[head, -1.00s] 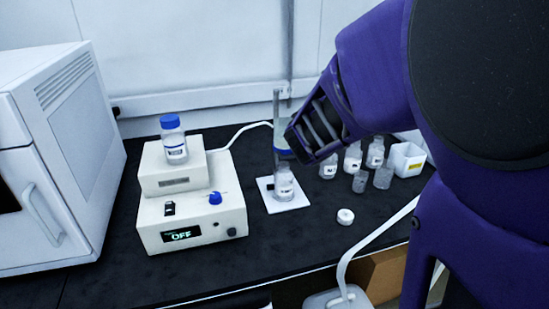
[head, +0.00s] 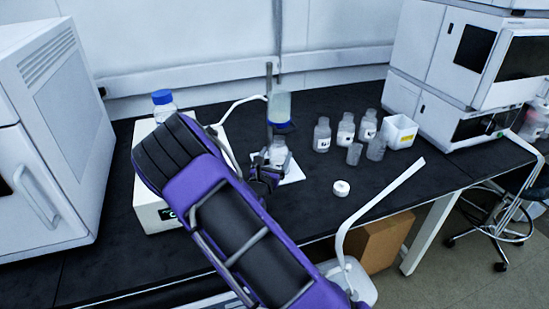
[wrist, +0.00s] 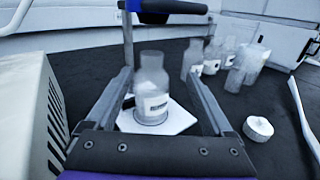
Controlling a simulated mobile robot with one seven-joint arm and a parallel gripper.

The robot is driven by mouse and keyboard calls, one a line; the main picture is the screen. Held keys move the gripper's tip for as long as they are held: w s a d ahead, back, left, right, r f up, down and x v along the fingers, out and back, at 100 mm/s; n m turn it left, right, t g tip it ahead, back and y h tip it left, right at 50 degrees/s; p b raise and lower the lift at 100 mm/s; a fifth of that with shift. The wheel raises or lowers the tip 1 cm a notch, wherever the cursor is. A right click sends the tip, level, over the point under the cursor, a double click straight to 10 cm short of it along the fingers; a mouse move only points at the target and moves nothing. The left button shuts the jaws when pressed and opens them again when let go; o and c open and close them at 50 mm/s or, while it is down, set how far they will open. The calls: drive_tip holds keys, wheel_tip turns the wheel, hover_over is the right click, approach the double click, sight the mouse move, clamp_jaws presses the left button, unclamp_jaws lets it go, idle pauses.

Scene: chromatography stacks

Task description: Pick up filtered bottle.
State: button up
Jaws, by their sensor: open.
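The filtered bottle appears to be the clear labelled bottle on the white plate of a stand, below a filter funnel; it shows in the wrist view (wrist: 152,95) and, partly hidden by my arm, in the head view (head: 278,150). The white plate (wrist: 182,118) lies under it. My gripper (wrist: 158,85) is open, with one finger on each side of the bottle in the wrist view. I cannot tell whether the fingers touch it. In the head view my gripper (head: 268,176) is low, close in front of the bottle.
The filter funnel (head: 279,108) hangs on the stand just above the bottle. A stirrer box (head: 150,205) with a blue-capped bottle (head: 163,104) is at left. Several bottles, including one (head: 322,135), and a white tub (head: 400,132) stand right. A white cap (head: 341,188) lies on the bench.

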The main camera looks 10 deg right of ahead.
sight(277, 143)
drive_tip(key=shift+n+y, duration=0.3)
drive_tip(key=shift+n, duration=0.1)
drive_tip(key=x, duration=0.4)
drive_tip(key=a+x, duration=0.1)
drive_tip(key=x, duration=0.1)
drive_tip(key=shift+w+r+b, duration=0.1)
drive_tip(key=shift+w+b, duration=0.2)
drive_tip(key=shift+w, duration=0.25)
drive_tip(key=shift+b+x, duration=0.3)
drive_tip(key=shift+x, duration=2.3)
drive_tip(key=shift+d, duration=0.1)
clamp_jaws()
